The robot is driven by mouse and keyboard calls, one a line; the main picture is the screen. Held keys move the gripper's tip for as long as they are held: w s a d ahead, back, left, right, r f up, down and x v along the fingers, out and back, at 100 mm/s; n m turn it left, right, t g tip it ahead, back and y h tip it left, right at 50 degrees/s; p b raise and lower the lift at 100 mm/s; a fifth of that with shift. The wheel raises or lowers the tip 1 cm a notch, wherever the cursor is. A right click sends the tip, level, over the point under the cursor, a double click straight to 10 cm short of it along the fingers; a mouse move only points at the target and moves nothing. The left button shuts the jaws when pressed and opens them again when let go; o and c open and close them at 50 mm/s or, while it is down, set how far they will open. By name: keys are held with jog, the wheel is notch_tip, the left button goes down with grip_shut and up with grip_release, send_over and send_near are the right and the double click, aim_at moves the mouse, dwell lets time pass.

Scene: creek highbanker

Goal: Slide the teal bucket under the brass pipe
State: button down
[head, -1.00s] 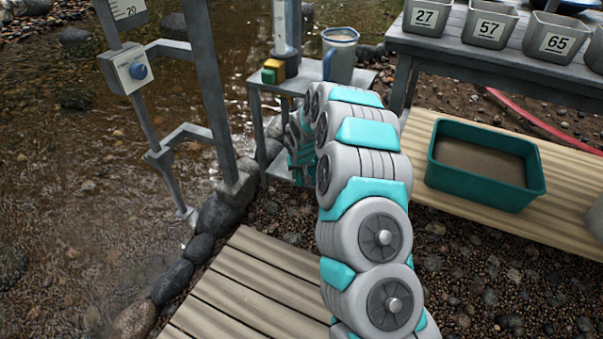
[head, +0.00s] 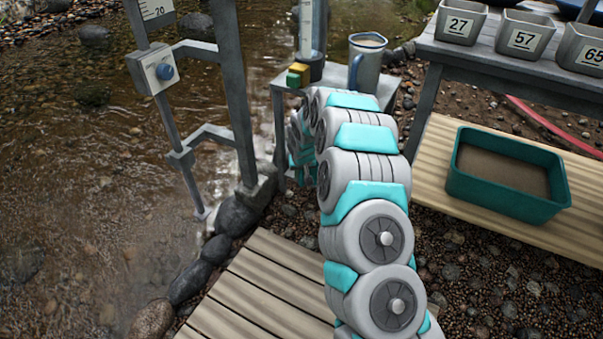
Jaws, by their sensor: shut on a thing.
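My gripper (head: 299,163) shows only in part, low at the far end of my arm, left of the arm's upper links and beside the small grey stand. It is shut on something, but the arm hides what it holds. I see no round teal bucket and no brass pipe. The one clear teal container is a rectangular tub (head: 463,187) with brown, sand-like contents. It sits on the wooden bench at the right, well apart from my gripper.
Numbered bins (head: 523,40) line the upper right table. Wooden slats (head: 255,290) lie in front.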

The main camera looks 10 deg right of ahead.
jog(key=c, duration=0.7)
grip_release()
jog(key=shift+p+v, duration=0.45)
jog(key=shift+v, duration=3.5)
